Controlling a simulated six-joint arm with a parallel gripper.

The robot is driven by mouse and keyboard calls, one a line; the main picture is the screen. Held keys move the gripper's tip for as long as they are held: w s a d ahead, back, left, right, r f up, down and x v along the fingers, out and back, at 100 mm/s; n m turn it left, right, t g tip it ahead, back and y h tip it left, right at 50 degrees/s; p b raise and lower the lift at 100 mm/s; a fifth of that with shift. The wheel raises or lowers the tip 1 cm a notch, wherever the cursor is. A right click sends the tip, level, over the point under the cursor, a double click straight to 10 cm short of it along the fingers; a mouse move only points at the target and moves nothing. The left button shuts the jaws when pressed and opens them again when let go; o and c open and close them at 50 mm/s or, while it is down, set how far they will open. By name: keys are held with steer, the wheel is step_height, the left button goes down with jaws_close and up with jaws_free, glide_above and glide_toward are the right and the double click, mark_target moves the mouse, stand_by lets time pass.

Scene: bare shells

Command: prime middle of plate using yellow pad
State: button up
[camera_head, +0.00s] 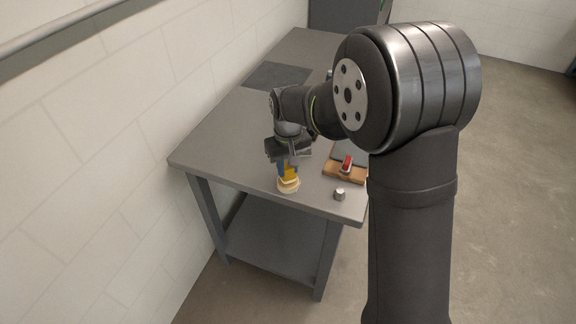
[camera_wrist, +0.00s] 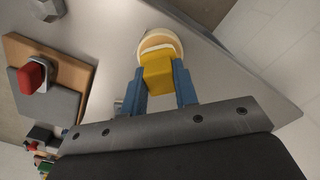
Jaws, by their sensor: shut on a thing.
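The yellow pad also shows in the head view (camera_head: 290,174). A round cream dish (camera_head: 288,187) is just beyond and below the pad; it also shows in the wrist view (camera_wrist: 160,39). I cannot tell whether pad and dish touch.
A red pad with a pale base (camera_head: 347,162) sits on the wooden board (camera_head: 335,172). A small grey metal piece (camera_head: 339,194) stands near the table's front corner. A dark flat square (camera_head: 277,75) lies at the back of the table (camera_head: 225,130). A wall runs along the left.

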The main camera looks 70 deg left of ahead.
steer(key=shift+f, duration=0.6)
stand_by(1.2)
steer(key=shift+r, duration=0.1)
steer(key=shift+r, duration=3.5)
